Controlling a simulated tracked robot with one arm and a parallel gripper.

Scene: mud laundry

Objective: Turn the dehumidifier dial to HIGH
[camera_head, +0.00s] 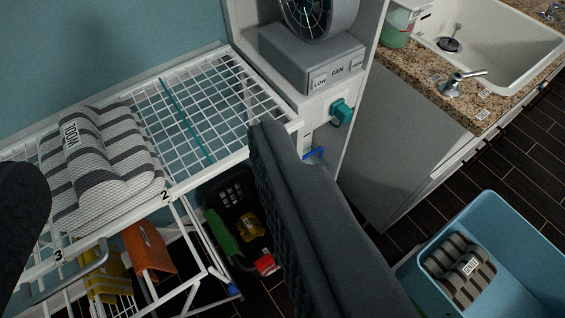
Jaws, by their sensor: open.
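A teal knob (342,111) sticks out from a white cabinet panel, below a grey box (310,60) labelled LOW, FAN and a partly readable word at right. I see no label naming a dehumidifier, so I cannot tell whether this knob is its dial. No setting mark on the knob is readable. My gripper (145,158) is open and empty, with one dark finger at the left edge and the other large in the middle. The knob is to the right of the right finger's tip and apart from it in the picture.
A white wire rack (230,95) holds a striped towel roll labelled WOOL. A dark basket (228,199) with small items stands below. A blue tub (510,225) with a striped roll is at lower right. A granite counter (420,78) with a sink is at upper right.

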